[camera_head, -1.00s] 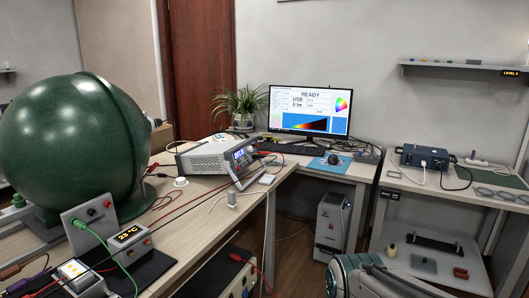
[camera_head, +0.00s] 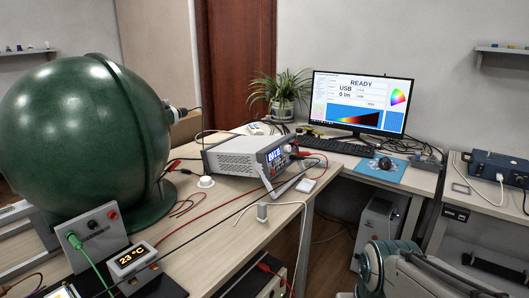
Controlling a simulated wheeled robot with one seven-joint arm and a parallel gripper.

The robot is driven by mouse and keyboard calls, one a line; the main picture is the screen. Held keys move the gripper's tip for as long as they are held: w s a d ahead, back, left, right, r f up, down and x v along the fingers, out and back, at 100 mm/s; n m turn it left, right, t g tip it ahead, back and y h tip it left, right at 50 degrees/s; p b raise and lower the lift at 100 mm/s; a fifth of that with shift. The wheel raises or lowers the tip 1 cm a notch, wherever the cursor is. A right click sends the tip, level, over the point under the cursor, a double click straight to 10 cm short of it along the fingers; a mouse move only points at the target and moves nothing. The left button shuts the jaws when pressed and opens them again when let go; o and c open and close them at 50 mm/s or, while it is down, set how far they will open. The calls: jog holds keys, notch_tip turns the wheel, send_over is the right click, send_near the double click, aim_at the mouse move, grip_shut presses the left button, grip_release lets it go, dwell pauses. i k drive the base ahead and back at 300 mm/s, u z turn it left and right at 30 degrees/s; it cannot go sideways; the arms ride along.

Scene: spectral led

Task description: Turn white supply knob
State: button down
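The white power supply (camera_head: 235,158) stands on the bench right of the green sphere, its front turned to the right. Its front panel has a lit blue display and several small controls beside it; they are too small to tell which is the knob or how it is turned. Red and black leads run at the panel, and a grey handle bar sticks out in front of it. Part of my own arm shows at the lower right, apart from the supply. My gripper's fingers do not show.
A large green sphere (camera_head: 85,140) fills the left of the bench. A temperature display (camera_head: 131,260) and a grey socket box (camera_head: 98,232) stand in front. A monitor (camera_head: 360,103), keyboard (camera_head: 327,145) and plant (camera_head: 280,88) are behind. Loose cables cross the bench.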

aim_at(287, 148)
jog(key=u, duration=0.15)
jog(key=i, duration=0.3)
jog(key=u, duration=0.15)
jog(key=k, duration=0.65)
jog(key=u, duration=0.4)
jog(key=i, duration=1.1)
jog(key=z, duration=0.35)
